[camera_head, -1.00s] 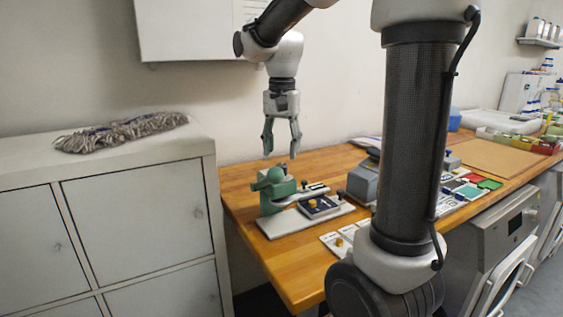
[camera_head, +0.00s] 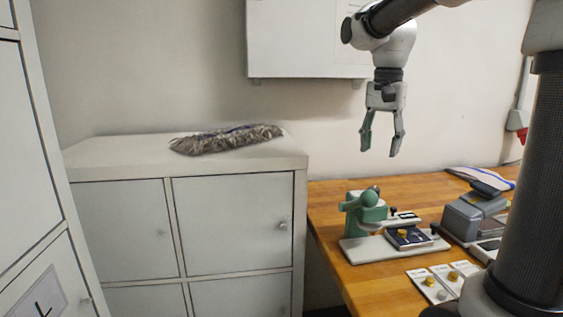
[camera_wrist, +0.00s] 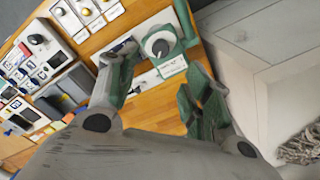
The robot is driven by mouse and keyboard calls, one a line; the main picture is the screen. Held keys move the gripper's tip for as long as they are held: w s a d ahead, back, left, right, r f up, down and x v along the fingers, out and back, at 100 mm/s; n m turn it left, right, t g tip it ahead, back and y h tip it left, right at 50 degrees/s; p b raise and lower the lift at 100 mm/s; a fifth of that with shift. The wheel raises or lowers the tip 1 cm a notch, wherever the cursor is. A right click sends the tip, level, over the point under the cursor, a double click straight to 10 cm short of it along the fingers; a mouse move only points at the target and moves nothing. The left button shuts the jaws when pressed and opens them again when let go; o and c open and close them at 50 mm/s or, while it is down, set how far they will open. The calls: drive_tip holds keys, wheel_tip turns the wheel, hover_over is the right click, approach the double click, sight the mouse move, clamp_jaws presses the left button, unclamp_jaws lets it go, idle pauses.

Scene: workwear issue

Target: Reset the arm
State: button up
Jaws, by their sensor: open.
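My gripper (camera_head: 380,152) hangs from my arm with its fingers pointing down. It is open and empty, in the air above the wooden table (camera_head: 330,216). Below it stands a green press-like device (camera_head: 366,212) on a white base plate, with a dark block bearing a yellow knob (camera_head: 402,233) on it. In the wrist view the green fingers (camera_wrist: 150,100) are spread apart, and the green device with its round dial (camera_wrist: 160,43) shows beyond them. Nothing is between the fingers.
A grey cabinet (camera_head: 232,225) with a mop head (camera_head: 226,139) on top stands left of the table. A white wall box (camera_head: 305,40) hangs behind my arm. White cards with knobs (camera_head: 420,283) and a grey device (camera_head: 470,218) lie on the table.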

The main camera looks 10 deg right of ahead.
drive_tip(key=s+d+f+n+t, duration=0.1)
drive_tip(key=s+f+n, duration=0.3)
drive_tip(key=s, duration=0.5)
drive_tip(key=s+f+n+t, duration=0.3)
drive_tip(key=s+f+n, duration=0.2)
drive_tip(key=s, duration=0.4)
drive_tip(key=shift+s+d, duration=0.3)
drive_tip(key=shift+d, duration=0.1)
